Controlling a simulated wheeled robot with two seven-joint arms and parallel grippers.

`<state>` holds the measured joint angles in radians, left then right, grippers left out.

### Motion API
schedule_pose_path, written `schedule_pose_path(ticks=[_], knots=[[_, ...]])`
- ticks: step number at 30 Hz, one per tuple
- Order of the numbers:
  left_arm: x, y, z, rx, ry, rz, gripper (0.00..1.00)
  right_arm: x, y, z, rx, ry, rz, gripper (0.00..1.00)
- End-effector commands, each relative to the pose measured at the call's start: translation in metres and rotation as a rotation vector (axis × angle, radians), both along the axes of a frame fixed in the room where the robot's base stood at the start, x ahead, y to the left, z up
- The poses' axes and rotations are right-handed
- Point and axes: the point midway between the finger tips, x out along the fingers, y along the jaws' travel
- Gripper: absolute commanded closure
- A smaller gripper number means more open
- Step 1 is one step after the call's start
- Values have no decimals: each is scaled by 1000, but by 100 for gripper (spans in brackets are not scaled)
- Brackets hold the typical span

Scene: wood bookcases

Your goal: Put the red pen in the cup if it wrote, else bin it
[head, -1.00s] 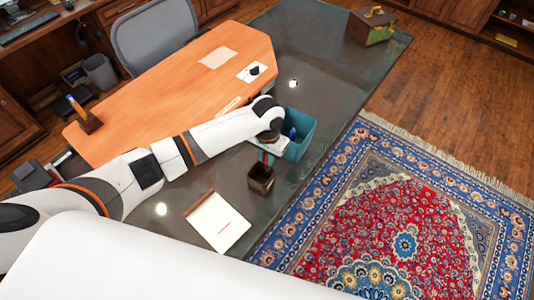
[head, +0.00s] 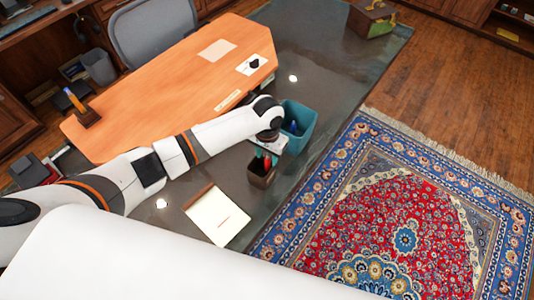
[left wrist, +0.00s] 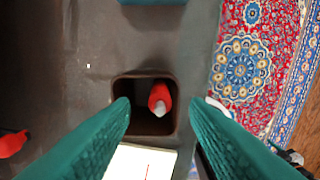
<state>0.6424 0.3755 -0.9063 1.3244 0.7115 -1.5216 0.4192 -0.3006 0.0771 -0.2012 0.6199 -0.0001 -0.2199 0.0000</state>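The red pen (head: 267,160) stands inside the dark square cup (head: 261,179). In the left wrist view, the red pen (left wrist: 159,98) leans at the right side of the cup (left wrist: 122,90), one end pointing up at the camera. My left gripper (head: 266,157) is right above the cup. Its teal fingers (left wrist: 160,112) are spread, with a gap on both sides of the pen. The teal bin (head: 303,120) stands just behind the cup, with something blue in it. The white notepad (head: 217,217) bears a short red line. My right gripper is not in view.
The glass desk top (head: 325,65) is mostly clear toward the back right. A patterned rug (head: 400,220) covers the floor at right. A red object (left wrist: 10,143), partly cut off, shows at the left wrist view's edge.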

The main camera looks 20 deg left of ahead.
Motion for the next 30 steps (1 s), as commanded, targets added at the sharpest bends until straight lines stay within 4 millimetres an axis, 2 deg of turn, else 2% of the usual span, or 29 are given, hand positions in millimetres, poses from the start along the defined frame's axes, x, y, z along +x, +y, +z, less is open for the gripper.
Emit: schedule_pose_path(ticks=[8, 11, 21, 25, 30], knots=[[0, 0, 6, 0, -1, -1, 58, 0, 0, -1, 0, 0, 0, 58], [1, 0, 19, -1, -3, -2, 58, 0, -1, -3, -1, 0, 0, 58], [1, 0, 89, -2, -4, -1, 58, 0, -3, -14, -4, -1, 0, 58], [1, 0, 108, -1, -3, -1, 58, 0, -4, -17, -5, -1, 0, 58], [0, 0, 119, -1, 0, 0, 58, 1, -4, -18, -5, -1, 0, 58]])
